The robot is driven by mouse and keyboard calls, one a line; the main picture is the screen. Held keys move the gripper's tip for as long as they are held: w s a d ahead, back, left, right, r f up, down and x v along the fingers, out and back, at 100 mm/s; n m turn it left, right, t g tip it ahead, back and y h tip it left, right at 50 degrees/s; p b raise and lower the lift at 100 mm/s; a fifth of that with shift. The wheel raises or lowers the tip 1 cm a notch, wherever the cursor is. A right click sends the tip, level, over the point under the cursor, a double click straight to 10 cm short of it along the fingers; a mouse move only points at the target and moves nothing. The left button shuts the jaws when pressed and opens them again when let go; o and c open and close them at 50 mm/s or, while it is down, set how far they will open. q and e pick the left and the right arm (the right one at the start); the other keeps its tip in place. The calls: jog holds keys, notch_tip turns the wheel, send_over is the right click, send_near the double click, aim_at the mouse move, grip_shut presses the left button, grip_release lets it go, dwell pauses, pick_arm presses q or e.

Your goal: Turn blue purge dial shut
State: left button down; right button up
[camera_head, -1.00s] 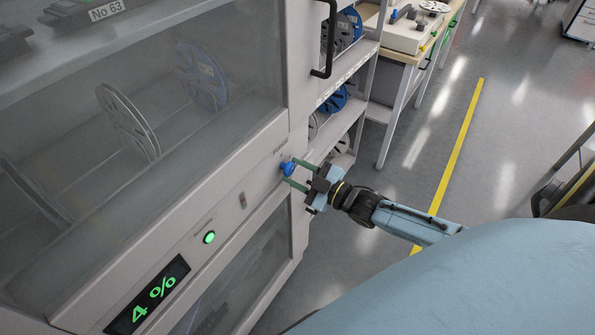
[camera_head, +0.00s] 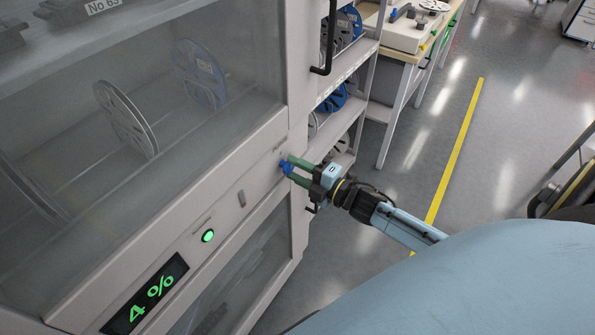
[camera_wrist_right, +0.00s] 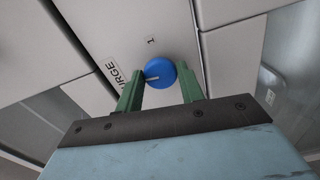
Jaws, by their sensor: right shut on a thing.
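The blue purge dial (camera_head: 285,167) sits on the front panel of the grey cabinet (camera_head: 270,150), near its right edge. In the right wrist view the dial (camera_wrist_right: 161,72) is round with a pale pointer line toward the left, beside a label (camera_wrist_right: 124,84) ending in "URGE" and a "1" mark. My right gripper (camera_head: 291,169) has its green fingers on either side of the dial, shut on it. In the wrist view the gripper (camera_wrist_right: 162,88) hides part of the panel below the dial. My left gripper is not in view.
A green lit button (camera_head: 208,236), a small switch (camera_head: 241,198) and a "4 %" display (camera_head: 151,298) are on the same panel. A black door handle (camera_head: 330,40) stands out above. Shelves with reels (camera_head: 333,98) are behind; open floor lies to the right.

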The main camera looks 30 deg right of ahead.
jog(key=shift+n, duration=0.6)
jog(key=o, duration=1)
jog(key=shift+c, duration=0.2)
jog(key=b+v, duration=0.1)
jog(key=v, duration=1.2)
jog(key=shift+s, duration=0.2)
jog(key=shift+f, duration=0.1)
